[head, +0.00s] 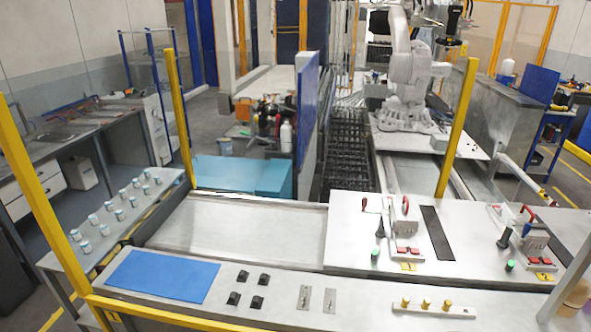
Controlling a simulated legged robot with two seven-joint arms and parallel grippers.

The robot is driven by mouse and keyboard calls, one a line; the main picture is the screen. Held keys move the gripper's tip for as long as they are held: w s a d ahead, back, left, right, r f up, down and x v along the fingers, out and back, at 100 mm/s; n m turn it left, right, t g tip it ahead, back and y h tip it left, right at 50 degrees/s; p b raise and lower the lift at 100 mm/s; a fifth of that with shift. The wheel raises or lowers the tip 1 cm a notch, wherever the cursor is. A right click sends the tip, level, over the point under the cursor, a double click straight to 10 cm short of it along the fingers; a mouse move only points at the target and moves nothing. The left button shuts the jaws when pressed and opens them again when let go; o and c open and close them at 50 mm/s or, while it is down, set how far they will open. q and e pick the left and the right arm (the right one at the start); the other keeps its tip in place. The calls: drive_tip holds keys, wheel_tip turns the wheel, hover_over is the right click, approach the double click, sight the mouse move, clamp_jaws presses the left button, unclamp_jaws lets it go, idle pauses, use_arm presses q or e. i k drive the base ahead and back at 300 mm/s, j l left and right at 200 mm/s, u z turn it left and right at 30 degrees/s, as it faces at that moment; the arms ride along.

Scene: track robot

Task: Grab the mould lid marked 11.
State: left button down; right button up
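No marking 11 can be read in the head view, so I cannot tell which piece is the mould lid with that number. Two small flat metal plates (304,297) lie side by side on the grey front table (375,312). Several small black blocks (243,276) stand to their left. Two clamp fixtures with red handles, a left one (403,228) and a right one (530,238), stand on the raised metal plate (345,240) behind. Each has a small yellow label in front, too small to read. Neither of my grippers is in view.
A blue mat (163,276) lies at the table's left. A rack with yellow-topped pegs (426,306) stands at the front right. Small jars (119,214) line the left shelf. Yellow posts (457,128) rise around the tables. A white robot arm (410,75) stands behind.

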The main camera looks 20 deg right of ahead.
sight(404, 213)
drive_tip(key=z, duration=1.35)
